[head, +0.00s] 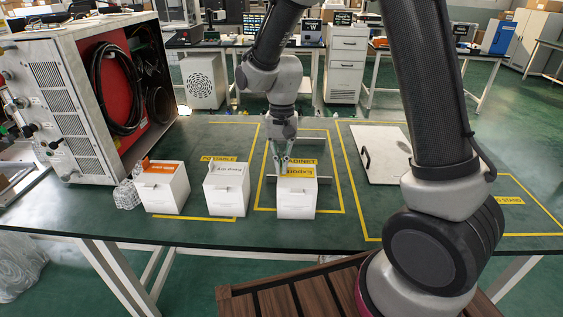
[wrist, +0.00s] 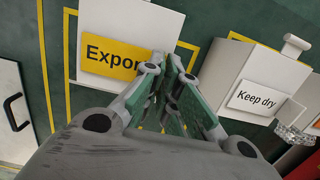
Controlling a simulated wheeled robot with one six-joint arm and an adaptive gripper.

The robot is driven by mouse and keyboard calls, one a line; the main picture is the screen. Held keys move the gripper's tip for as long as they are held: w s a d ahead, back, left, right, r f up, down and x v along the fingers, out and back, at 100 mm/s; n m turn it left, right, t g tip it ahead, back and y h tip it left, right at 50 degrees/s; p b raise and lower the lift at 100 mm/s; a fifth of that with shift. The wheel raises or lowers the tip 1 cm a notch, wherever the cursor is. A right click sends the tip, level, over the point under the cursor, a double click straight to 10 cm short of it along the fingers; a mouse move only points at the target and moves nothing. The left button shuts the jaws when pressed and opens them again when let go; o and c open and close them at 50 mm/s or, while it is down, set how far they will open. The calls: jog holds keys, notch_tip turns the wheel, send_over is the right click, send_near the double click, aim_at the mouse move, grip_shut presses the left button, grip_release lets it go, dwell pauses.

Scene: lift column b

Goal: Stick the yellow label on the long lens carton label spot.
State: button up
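The yellow label (head: 299,172), lettered "Expor" with its end covered by my fingers, lies at the top of the right white carton (head: 297,200). It also shows in the wrist view (wrist: 112,58), seemingly flat against the carton (wrist: 165,25). My gripper (head: 284,163) points down at the label's left end in the head view. In the wrist view its fingers (wrist: 178,65) are close together over that end. Whether they pinch the label or are just beside it is hidden. No lettering that names a long lens carton is readable.
A middle white carton (head: 227,192) has a white "Keep dry" label (wrist: 252,99); the left carton (head: 167,195) has an orange one. Clear crumpled wrap (head: 127,194) and a large open equipment case (head: 62,105) stand left. A white panel with a handle (head: 385,150) lies right.

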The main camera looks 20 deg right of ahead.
jog(key=o, duration=0.5)
jog(key=shift+o, duration=0.2)
notch_tip(320, 180, up, 12)
jog(key=w, duration=0.1)
jog(key=shift+w+d, duration=0.2)
